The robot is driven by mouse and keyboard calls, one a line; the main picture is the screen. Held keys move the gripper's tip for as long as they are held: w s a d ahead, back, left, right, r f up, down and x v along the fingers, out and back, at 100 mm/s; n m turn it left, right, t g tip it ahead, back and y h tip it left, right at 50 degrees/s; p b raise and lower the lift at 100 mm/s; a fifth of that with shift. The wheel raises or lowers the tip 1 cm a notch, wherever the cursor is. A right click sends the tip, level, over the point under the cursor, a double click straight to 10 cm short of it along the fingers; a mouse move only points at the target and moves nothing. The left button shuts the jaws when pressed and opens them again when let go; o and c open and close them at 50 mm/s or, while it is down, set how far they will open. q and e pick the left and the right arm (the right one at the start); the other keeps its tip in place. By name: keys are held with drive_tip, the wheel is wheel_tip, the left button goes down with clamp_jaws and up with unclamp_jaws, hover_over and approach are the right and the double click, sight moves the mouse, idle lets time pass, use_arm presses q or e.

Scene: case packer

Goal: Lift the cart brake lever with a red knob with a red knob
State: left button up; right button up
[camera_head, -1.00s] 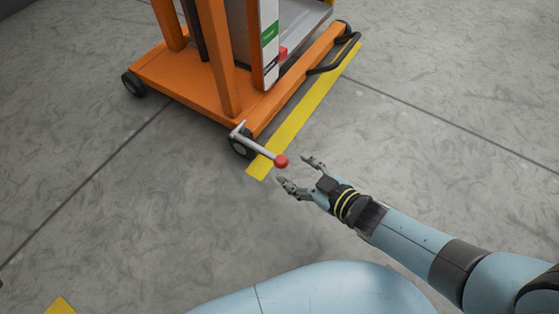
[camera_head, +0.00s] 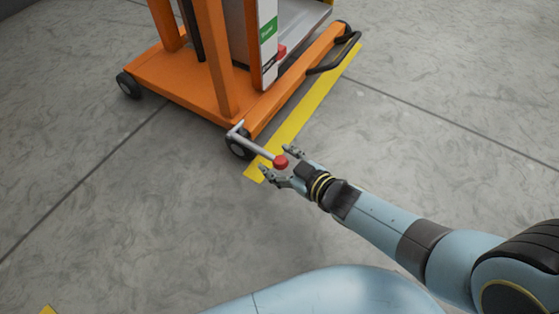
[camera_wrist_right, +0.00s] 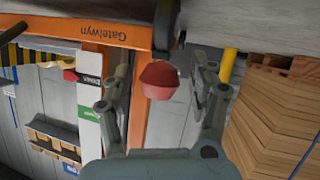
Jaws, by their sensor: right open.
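The cart brake lever (camera_head: 257,147) is a grey metal rod reaching out from beside the orange cart's near wheel. Its red knob (camera_head: 281,162) sits at the free end. My right gripper (camera_head: 279,163) is open, with its two fingers on either side of the red knob. In the right wrist view the red knob (camera_wrist_right: 159,80) shows between the fingers of my right gripper (camera_wrist_right: 165,85), with gaps to both sides. The rod behind the knob is mostly hidden there. My left gripper is not in view.
The orange cart (camera_head: 180,83) stands on wheels, with a black handle (camera_head: 340,55) at its right side. A yellow floor stripe (camera_head: 310,108) runs along it. Wooden boxes (camera_wrist_right: 275,115) show in the right wrist view. The floor around is clear.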

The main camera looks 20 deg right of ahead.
clamp_jaws()
idle(0.5)
